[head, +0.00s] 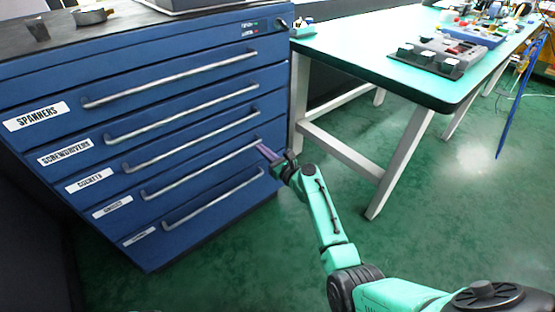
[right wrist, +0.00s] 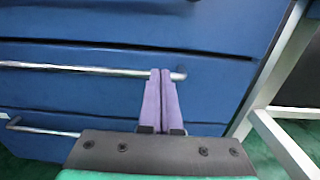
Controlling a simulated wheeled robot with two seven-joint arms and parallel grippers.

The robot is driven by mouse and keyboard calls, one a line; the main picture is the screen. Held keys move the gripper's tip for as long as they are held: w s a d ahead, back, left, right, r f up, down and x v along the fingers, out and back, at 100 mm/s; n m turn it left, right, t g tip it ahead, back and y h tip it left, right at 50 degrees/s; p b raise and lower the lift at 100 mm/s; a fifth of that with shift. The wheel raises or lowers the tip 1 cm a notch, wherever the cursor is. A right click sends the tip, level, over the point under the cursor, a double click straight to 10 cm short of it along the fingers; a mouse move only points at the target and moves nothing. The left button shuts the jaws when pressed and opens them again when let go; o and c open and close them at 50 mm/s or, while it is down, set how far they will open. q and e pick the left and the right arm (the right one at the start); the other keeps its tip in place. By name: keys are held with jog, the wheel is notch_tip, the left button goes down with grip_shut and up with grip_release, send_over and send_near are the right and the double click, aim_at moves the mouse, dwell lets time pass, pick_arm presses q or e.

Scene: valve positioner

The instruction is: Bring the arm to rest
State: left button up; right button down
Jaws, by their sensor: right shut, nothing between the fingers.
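My right arm is green and reaches from the bottom right of the head view toward a blue drawer cabinet (head: 215,105). My right gripper (head: 263,148) has purple fingers and is in front of the cabinet's right side, near the right end of a drawer handle (head: 215,165). In the right wrist view the two fingers of the right gripper (right wrist: 162,75) lie together, shut and empty, overlapping the right end of a handle (right wrist: 80,70). Whether they touch the handle cannot be told. My left gripper is not in view.
The cabinet's drawers look shut and carry labels such as SPANNERS (head: 37,117). A workbench (head: 350,48) with a green top and white legs (head: 397,165) stands to the right, with trays and parts on it. Green floor (head: 460,190) is open around the bench legs.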

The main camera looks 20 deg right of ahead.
jog(key=p+v, duration=0.2)
jog(key=v, duration=0.5)
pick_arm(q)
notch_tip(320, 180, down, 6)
pick_arm(e)
jog(key=s+f+n+g+h, duration=0.2)
jog(key=s+f+n+g, duration=1)
jog(key=s+f+n, duration=1)
pick_arm(q)
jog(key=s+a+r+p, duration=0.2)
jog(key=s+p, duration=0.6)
jog(key=p, duration=0.4)
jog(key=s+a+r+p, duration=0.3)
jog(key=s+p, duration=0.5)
jog(key=p, duration=0.5)
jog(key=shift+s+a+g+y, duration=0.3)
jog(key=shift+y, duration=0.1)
pick_arm(e)
jog(key=s+d+r+n+g+h, duration=0.1)
jog(key=s+n, duration=0.3)
jog(key=s, duration=0.5)
jog(key=s+d+r+n+g+h, duration=0.1)
jog(key=s+d+n, duration=0.3)
jog(key=s, duration=0.5)
jog(key=s+d+r+n+g+h, duration=0.1)
jog(key=s+d+r+n+h, duration=0.1)
jog(key=s, duration=0.7)
jog(key=shift+d+r+n+g+h, duration=0.3)
jog(key=shift+d+r+n+h, duration=0.25)
jog(key=shift+n, duration=0.45)
